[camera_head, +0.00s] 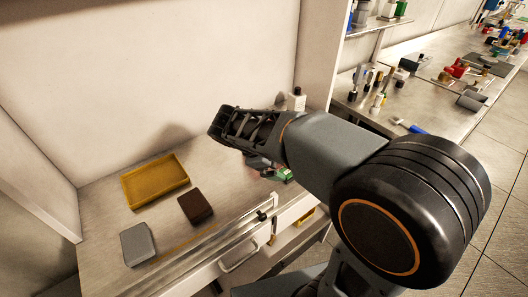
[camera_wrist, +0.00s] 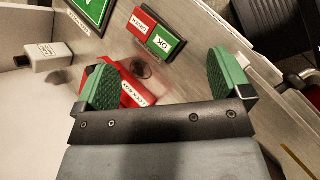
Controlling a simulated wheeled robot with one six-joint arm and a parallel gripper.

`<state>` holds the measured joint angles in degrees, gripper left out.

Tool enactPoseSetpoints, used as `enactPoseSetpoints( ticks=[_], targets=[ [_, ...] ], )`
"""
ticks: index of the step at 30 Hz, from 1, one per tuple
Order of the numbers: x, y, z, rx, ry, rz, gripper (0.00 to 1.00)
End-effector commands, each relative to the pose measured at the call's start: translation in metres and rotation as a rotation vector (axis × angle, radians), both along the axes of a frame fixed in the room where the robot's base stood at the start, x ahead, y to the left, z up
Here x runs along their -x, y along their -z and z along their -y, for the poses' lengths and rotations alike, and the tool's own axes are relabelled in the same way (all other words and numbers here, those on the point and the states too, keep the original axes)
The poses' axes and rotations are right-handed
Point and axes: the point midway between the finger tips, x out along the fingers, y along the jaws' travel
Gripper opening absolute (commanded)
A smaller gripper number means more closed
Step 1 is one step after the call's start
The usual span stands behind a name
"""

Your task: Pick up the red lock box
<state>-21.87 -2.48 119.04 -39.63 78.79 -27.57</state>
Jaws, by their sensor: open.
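The red lock box (camera_wrist: 136,92) shows in the wrist view as a red block with a white label reading "LOCK BOX". It lies on the bench between the two green-padded fingers of my gripper (camera_wrist: 160,80), nearer the left finger, which hides part of it. The gripper is open, with a wide gap between the pads. In the head view my gripper (camera_head: 262,165) is low over the right part of the bench, and my arm hides most of what is under it. I cannot make out the lock box clearly there.
A red and green block (camera_wrist: 157,36) labelled "OK" lies just beyond the lock box, near a green sign (camera_wrist: 92,12). A white bottle (camera_wrist: 42,57) is at left. In the head view, a yellow tray (camera_head: 155,205), a brown box (camera_head: 195,207) and a grey box (camera_head: 138,243) stand on the left.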

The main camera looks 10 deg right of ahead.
Motion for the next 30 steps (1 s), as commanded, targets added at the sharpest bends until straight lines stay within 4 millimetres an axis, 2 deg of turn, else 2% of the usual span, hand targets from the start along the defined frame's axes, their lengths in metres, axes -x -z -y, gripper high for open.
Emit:
enactPoseSetpoints(
  ticks=[1, 6, 12, 16, 20, 30],
  targets=[
    [-0.018, 0.02, -0.014, 0.122, -0.104, -0.065, 1.0],
    [-0.062, 0.027, -0.059, 0.498, -0.345, -0.213, 1.0],
    [-0.087, 0.035, -0.117, 0.805, -0.481, -0.292, 1.0],
    [-0.093, 0.038, -0.141, 0.919, -0.516, -0.311, 1.0],
    [-0.1, 0.038, -0.138, 0.966, -0.525, -0.317, 1.0],
    [-0.123, 0.037, -0.088, 0.97, -0.527, -0.317, 1.0]
  ],
)
